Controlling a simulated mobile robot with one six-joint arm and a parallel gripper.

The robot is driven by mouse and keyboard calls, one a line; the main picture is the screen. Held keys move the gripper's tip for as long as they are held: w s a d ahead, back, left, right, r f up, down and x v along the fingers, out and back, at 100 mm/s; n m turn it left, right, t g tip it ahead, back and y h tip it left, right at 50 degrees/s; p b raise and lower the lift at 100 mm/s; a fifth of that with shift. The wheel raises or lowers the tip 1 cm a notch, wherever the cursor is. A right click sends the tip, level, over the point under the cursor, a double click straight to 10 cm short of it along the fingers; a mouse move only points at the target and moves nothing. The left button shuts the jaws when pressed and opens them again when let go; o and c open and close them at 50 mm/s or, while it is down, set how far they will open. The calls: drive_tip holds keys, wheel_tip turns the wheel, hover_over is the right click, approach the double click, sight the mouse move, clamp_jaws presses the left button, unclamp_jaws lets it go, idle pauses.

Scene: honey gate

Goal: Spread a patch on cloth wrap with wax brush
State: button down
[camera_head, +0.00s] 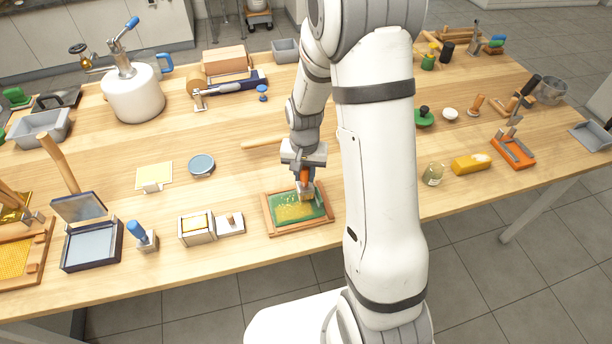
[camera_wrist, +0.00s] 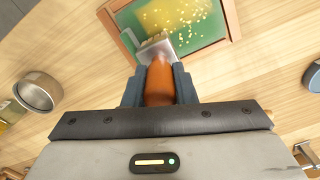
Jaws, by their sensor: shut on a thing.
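My gripper (camera_head: 304,174) is shut on the orange handle of the wax brush (camera_head: 304,181). In the wrist view the brush handle (camera_wrist: 159,82) sits between the two dark fingers, and its metal head points at the cloth. The cloth wrap (camera_head: 285,203) is green and lies in a wooden frame (camera_head: 268,219) near the front edge of the table. Yellow specks and a yellow patch cover part of the cloth (camera_wrist: 205,42). The brush head is at the cloth's upper right part in the head view. I cannot tell whether the bristles touch it.
A wooden rod (camera_head: 262,143) and a round grey-blue tin (camera_head: 202,164) lie behind. The wrist view shows a metal cup (camera_wrist: 38,92).

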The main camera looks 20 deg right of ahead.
drive_tip(key=shift+f, duration=0.1)
drive_tip(key=shift+f, duration=0.6)
drive_tip(key=shift+f, duration=0.15)
drive_tip(key=shift+a, duration=4.4)
wheel_tip(320, 180, up, 2)
drive_tip(key=shift+r, duration=0.1)
